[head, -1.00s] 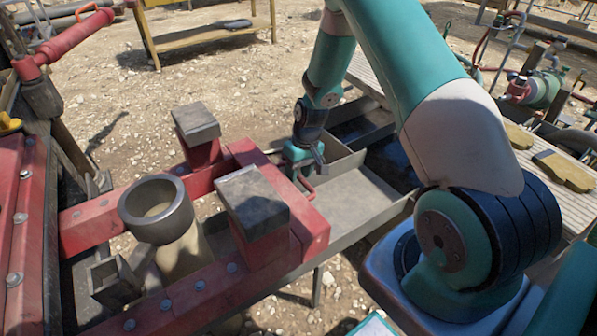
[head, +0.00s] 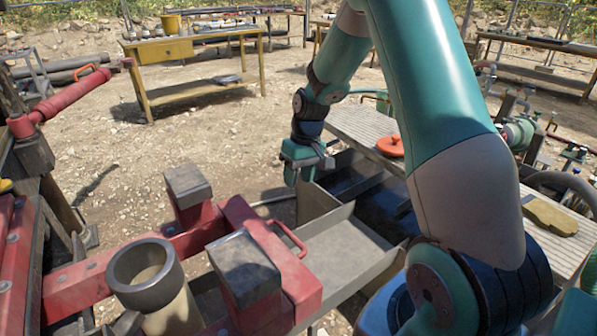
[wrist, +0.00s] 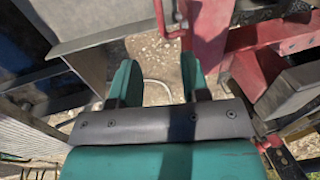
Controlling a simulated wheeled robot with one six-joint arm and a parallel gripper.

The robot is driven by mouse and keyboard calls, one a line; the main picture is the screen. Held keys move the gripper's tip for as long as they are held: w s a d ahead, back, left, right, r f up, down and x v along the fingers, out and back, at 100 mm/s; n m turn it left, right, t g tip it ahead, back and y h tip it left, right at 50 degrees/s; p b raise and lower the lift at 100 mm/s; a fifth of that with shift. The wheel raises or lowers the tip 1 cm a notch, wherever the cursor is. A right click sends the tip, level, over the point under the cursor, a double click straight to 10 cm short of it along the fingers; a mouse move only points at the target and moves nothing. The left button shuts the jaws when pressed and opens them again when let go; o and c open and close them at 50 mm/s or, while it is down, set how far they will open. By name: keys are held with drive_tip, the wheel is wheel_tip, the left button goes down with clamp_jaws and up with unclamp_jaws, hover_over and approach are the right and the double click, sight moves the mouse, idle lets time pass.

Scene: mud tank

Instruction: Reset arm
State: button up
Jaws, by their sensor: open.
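My gripper (head: 308,164) is raised above the far end of the metal trough (head: 345,245) in the head view, pointing down. In the wrist view my gripper (wrist: 160,80) shows two teal fingers spread apart with nothing between them. Stony ground and a thin pale hose show between and beyond the fingers. The red frame (head: 290,290) with its red handle (head: 290,238) stands left of the trough, apart from my gripper. The handle also shows in the wrist view (wrist: 170,18).
A grey cylinder cup (head: 146,272) and grey-capped red posts (head: 188,186) stand at the left. A slatted bench (head: 365,125) with an orange-red disc (head: 390,146) and a tan glove-like item (head: 550,216) is at the right. A yellow table (head: 195,88) stands farther back.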

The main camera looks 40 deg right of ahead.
drive_tip(key=shift+r, duration=0.35)
idle(0.3)
drive_tip(key=s+a+r+n, duration=0.1)
drive_tip(key=s+a+r, duration=0.25)
drive_tip(key=a, duration=0.25)
drive_tip(key=s+a+r+n+y, duration=0.1)
drive_tip(key=s+a+r+n, duration=0.1)
drive_tip(key=a+r, duration=0.25)
drive_tip(key=s+a+r+n, duration=0.1)
drive_tip(key=s+a+r, duration=0.2)
drive_tip(key=a, duration=0.3)
drive_tip(key=s+a+r+n+y, duration=0.15)
drive_tip(key=s+a, duration=0.25)
drive_tip(key=s, duration=0.4)
drive_tip(key=s+a+r+n+h, duration=0.1)
drive_tip(key=s+a+r+n, duration=0.15)
drive_tip(key=s+a, duration=0.4)
drive_tip(key=s+a+r+p+v, duration=0.1)
drive_tip(key=a+p+v, duration=0.1)
drive_tip(key=p+v, duration=1.1)
drive_tip(key=shift+a+r+m+p, duration=0.15)
drive_tip(key=shift+r+m+p, duration=0.2)
drive_tip(key=shift+r, duration=0.1)
drive_tip(key=shift+y, duration=0.25)
